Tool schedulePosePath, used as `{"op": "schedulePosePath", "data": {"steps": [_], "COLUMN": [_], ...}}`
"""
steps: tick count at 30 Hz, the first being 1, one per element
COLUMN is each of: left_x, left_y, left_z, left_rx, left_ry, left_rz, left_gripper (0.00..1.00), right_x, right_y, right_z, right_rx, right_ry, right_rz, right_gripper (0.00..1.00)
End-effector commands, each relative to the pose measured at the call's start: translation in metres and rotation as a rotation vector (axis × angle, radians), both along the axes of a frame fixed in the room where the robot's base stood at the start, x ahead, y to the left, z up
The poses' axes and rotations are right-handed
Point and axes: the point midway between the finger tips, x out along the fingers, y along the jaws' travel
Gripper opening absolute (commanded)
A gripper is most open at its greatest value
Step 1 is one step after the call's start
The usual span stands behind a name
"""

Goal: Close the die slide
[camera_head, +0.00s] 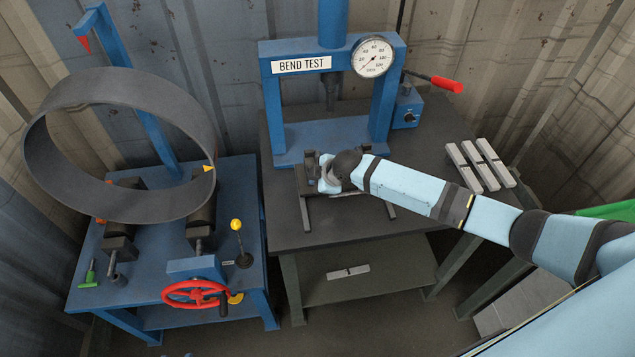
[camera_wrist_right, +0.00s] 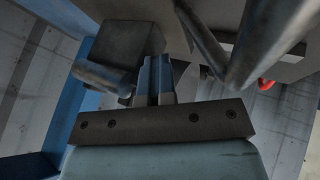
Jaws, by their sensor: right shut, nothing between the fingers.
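The die slide (camera_head: 308,172) is a dark block on dark rails (camera_head: 389,211) in front of the blue press marked BEND TEST. Its rails stick out toward the front of the dark bench. My right gripper (camera_head: 318,178) is at the block, and my wrist hides part of the slide. In the right wrist view the gripper fingers (camera_wrist_right: 154,78) are together with nothing between them, close beside a dark block (camera_wrist_right: 130,45). I cannot tell whether they touch it. My left gripper is not in view.
The press frame (camera_head: 273,110) with its dial gauge (camera_head: 373,57) stands behind the slide. A red-handled lever (camera_head: 447,84) sticks out on the right. Several metal bars (camera_head: 480,165) lie on the bench's right side. A blue roller machine (camera_head: 175,275) holding a large ring (camera_head: 50,180) stands at left.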

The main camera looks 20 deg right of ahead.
Motion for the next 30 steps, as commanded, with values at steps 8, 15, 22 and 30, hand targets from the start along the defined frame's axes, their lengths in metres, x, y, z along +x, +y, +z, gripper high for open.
{"op": "schedulePosePath", "data": {"steps": [8,15,22,30], "left_x": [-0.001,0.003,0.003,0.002], "left_y": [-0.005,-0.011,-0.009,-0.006], "left_z": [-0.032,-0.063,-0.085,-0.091], "left_rx": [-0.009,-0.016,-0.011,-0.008], "left_ry": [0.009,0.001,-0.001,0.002], "left_rz": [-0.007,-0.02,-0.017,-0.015], "left_gripper": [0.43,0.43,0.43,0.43], "right_x": [0.062,0.119,0.152,0.163], "right_y": [-0.014,-0.028,-0.036,-0.04], "right_z": [-0.004,-0.006,-0.003,0.001], "right_rx": [0.001,0.002,0.001,0.001], "right_ry": [-0.006,-0.004,-0.003,-0.004], "right_rz": [-0.004,-0.004,-0.002,-0.002], "right_gripper": [0.0,0.0,0.0,0.0]}}
